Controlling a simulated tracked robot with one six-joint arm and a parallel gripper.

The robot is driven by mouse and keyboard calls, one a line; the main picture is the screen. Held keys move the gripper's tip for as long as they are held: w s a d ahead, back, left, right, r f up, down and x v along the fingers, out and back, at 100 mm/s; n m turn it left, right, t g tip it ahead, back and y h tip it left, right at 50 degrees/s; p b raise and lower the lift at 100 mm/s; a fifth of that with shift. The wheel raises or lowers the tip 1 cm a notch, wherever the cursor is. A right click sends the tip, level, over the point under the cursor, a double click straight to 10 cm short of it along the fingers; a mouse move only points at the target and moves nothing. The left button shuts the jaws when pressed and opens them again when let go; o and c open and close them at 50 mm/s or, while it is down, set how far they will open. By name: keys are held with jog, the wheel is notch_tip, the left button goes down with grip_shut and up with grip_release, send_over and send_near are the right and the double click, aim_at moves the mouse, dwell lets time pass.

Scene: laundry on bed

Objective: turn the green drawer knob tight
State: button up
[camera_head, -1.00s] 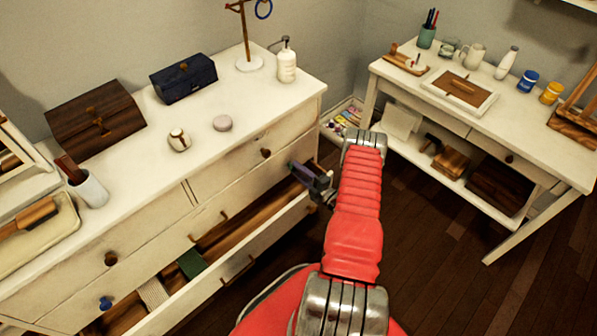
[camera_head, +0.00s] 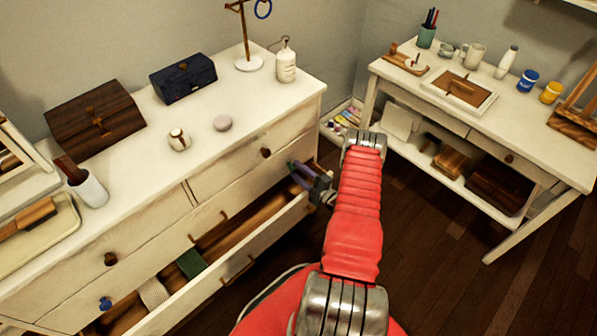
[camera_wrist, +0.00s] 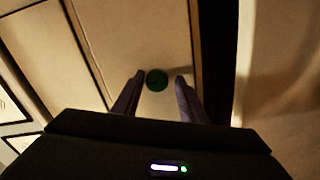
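The green drawer knob (camera_wrist: 157,80) shows in the wrist view as a round dark green disc on the pale drawer front. My gripper (camera_wrist: 160,78) is open, with one finger on each side of the knob. The left fingertip looks very close to the knob, and a small gap shows on the right. I cannot tell whether either finger touches it. In the head view my gripper (camera_head: 302,176) is at the right end of the dresser (camera_head: 140,220), by the drawer fronts, and mostly hides the knob.
A lower dresser drawer (camera_head: 250,245) is pulled out below my gripper, with a green item (camera_head: 191,263) inside. A brown knob (camera_head: 265,152) is just above left. A white desk (camera_head: 540,150) stands to the right. Dark floor between them is clear.

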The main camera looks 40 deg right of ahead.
jog(key=shift+o, duration=0.8)
jog(key=shift+r, duration=0.1)
jog(key=shift+s+d, duration=0.15)
jog(key=shift+s, duration=0.55)
jog(key=s, duration=1.2)
jog(key=shift+s, duration=0.2)
